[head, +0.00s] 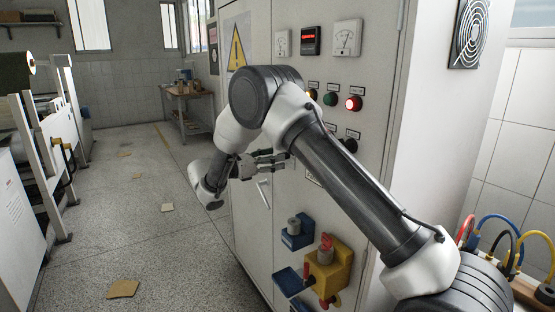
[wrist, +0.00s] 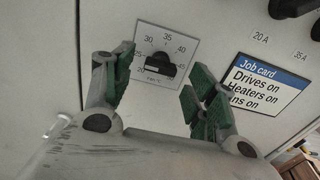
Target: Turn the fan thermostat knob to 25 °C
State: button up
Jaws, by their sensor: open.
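The thermostat knob (wrist: 160,65) is a small black knob on a white scale plate (wrist: 178,40) in the wrist view. The scale reads 20 at lower left, 30 at upper left, 35 at top and 40 to 45 at right; the left finger partly hides the area by 25. I cannot tell which number the knob points at. My gripper (wrist: 161,87) is open, its green-padded fingers on either side of the knob's lower edge in the picture, apparently not touching it. In the head view my gripper (head: 268,159) is at the cabinet front; the knob is hidden there.
A job card (wrist: 266,82) is right of the plate, with black knobs (wrist: 293,7) above it. On the cabinet (head: 370,75) are gauges, a lit red button (head: 353,103) and a yellow box with a red switch (head: 326,268). The floor at left is mostly clear, with paper scraps.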

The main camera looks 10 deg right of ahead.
jog(key=v, duration=0.9)
jog(key=shift+a, duration=0.35)
jog(key=shift+s, duration=0.1)
